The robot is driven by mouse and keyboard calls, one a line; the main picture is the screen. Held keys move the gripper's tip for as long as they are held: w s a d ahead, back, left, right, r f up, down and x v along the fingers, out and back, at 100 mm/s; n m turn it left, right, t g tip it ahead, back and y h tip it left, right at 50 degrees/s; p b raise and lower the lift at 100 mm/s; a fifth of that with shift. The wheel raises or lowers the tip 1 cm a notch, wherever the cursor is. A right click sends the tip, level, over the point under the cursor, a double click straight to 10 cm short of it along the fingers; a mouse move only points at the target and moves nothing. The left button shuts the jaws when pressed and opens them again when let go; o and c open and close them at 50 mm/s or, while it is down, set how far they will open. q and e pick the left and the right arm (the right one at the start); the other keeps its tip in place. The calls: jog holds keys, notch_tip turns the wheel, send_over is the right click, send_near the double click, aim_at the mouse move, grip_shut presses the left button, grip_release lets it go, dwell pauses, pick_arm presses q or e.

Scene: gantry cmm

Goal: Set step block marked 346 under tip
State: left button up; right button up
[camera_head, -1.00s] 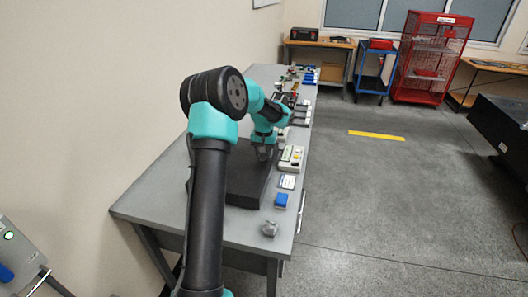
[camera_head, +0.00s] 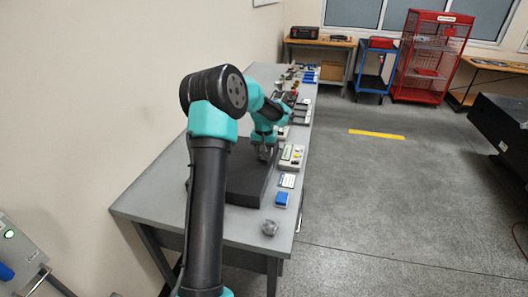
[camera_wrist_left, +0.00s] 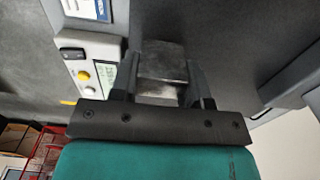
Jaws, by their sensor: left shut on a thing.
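My left gripper (camera_head: 264,154) is over the dark plate (camera_head: 245,190) on the bench. In the left wrist view my left gripper (camera_wrist_left: 160,88) is shut on a grey metal step block (camera_wrist_left: 163,70), which sits between its two fingers. The block shows a stepped face, but no marking is readable on it. In the head view the block is too small to make out. The tip is not discernible in either view; my arm covers much of the plate's far part. My right gripper is not in view.
A pale control box (camera_head: 291,157) stands beside the plate's right side; its buttons and screen show in the left wrist view (camera_wrist_left: 88,68). A white card (camera_head: 287,181), a blue item (camera_head: 281,200) and a grey knob-like part (camera_head: 269,228) lie along the bench's right edge.

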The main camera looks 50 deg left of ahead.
pick_arm(q)
jog(key=shift+f, duration=0.6)
dwell(0.8)
jog(key=o, duration=1.6)
jog(key=shift+c, duration=0.2)
jog(key=shift+r, duration=3.5)
jog(key=shift+f, duration=0.15)
jog(key=shift+f, duration=2.6)
